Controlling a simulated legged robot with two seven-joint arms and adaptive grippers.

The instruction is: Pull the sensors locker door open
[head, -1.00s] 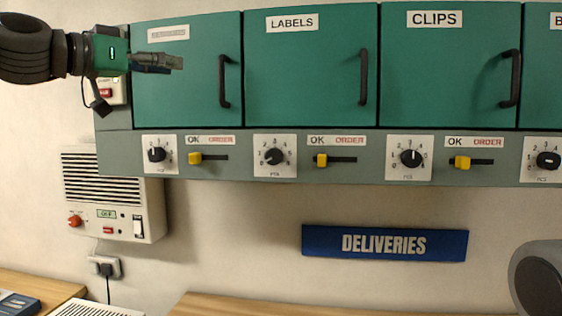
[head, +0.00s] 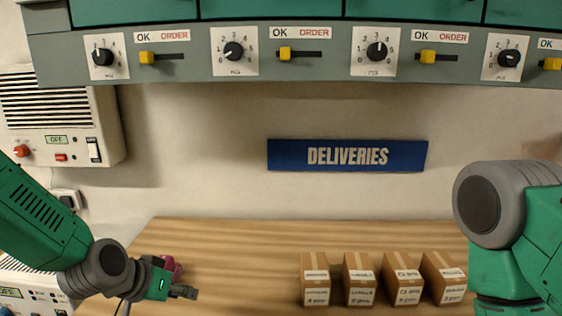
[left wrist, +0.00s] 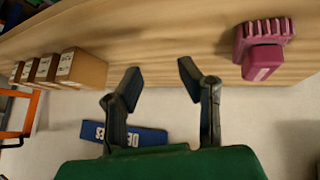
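The row of green lockers shows only its bottom edge at the top of the head view. The leftmost green door (head: 130,10) is cut off above its lower strip, and its label and handle are out of view, so I cannot tell here which door is the sensors one. My left gripper (head: 185,292) is low at the left, over the wooden bench and well below the lockers. In the left wrist view my left gripper (left wrist: 160,76) has its fingers apart with nothing between them. My right gripper is out of view; only part of my right arm shows at the right edge.
The wooden bench (head: 230,250) holds several cardboard boxes (head: 358,280) and a magenta object (head: 172,268) beside my left gripper. A grey panel (head: 190,72) with dials and yellow sliders runs under the lockers. A blue DELIVERIES sign (head: 347,156) and a white wall unit (head: 60,120) are below.

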